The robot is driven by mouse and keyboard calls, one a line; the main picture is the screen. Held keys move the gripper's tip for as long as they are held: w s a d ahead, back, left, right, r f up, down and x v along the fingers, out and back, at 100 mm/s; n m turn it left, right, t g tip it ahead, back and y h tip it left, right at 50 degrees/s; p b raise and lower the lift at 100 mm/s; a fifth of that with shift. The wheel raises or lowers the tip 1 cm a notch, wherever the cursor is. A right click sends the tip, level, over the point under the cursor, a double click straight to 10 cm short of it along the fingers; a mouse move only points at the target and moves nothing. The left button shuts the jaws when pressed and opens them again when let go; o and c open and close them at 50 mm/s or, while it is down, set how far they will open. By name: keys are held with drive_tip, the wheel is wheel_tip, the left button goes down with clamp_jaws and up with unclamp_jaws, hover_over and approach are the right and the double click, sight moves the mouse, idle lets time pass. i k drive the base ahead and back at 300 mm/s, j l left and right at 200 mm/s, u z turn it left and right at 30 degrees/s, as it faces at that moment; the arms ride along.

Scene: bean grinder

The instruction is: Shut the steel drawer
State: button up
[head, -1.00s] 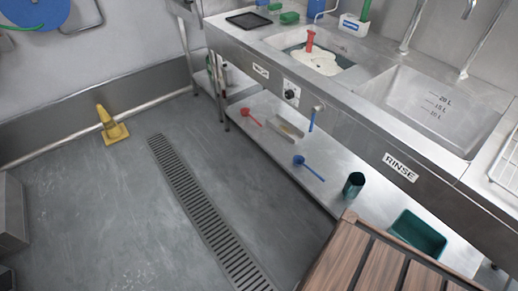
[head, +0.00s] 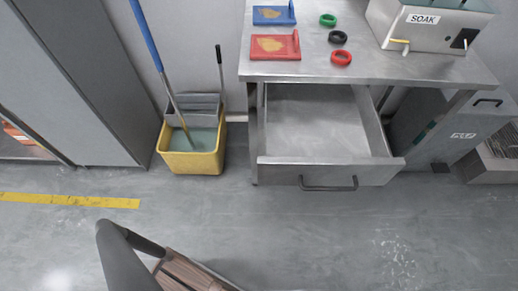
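The steel drawer (head: 330,172) is pulled well out from under a steel table (head: 300,72) in the head view. Its front panel faces me and carries a dark bar handle (head: 328,188). The inside shows bare metal and looks empty. My gripper is not in view, so its state and its place relative to the drawer cannot be seen.
A yellow mop bucket (head: 203,160) stands left of the drawer. A grey bin (head: 440,125) stands to the right. The tabletop holds a SOAK box (head: 420,30), blue and red plates, and coloured rings. The floor (head: 330,235) before the drawer is clear.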

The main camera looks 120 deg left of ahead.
sight(316, 134)
drive_tip(key=l+u, duration=0.1)
drive_tip(key=u, duration=2.8)
drive_tip(key=k+j+u, duration=0.35)
drive_tip(key=j, duration=0.2)
drive_tip(key=i, duration=0.1)
